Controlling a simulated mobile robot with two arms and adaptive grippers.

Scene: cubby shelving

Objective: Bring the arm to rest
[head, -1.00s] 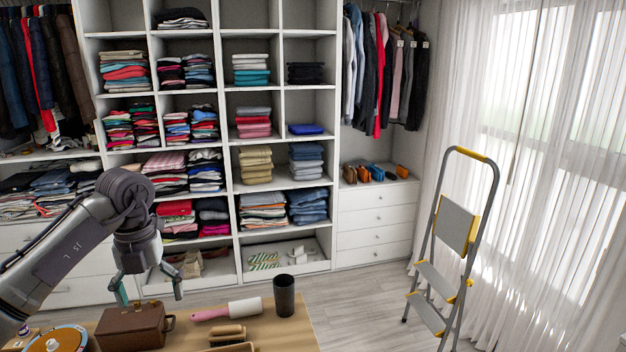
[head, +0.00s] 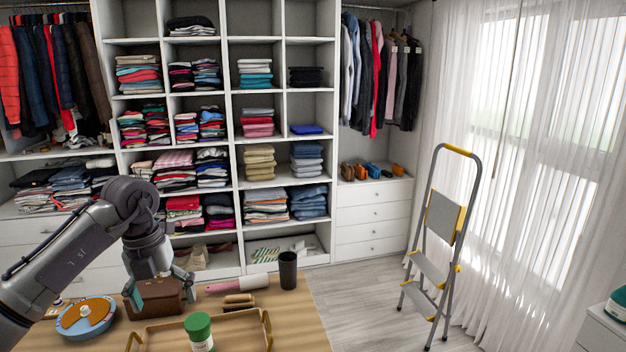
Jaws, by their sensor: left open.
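My left arm comes in from the left, and its gripper (head: 160,290) points down at the brown box-shaped case (head: 160,310) on the wooden table (head: 300,318). The gripper's greenish fingertips are apart, one at each side of the case's upper part as seen here. I cannot tell whether they touch it. The case sits on the table behind a wooden tray. My right gripper is not in view.
A tray (head: 268,327) with handles and a green-capped jar (head: 199,333) are at the table's front. A round blue-and-orange item (head: 86,318), a brush, a lint roller (head: 238,284) and a dark cup (head: 288,270) stand around. A stepladder (head: 440,245) stands right, on open floor.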

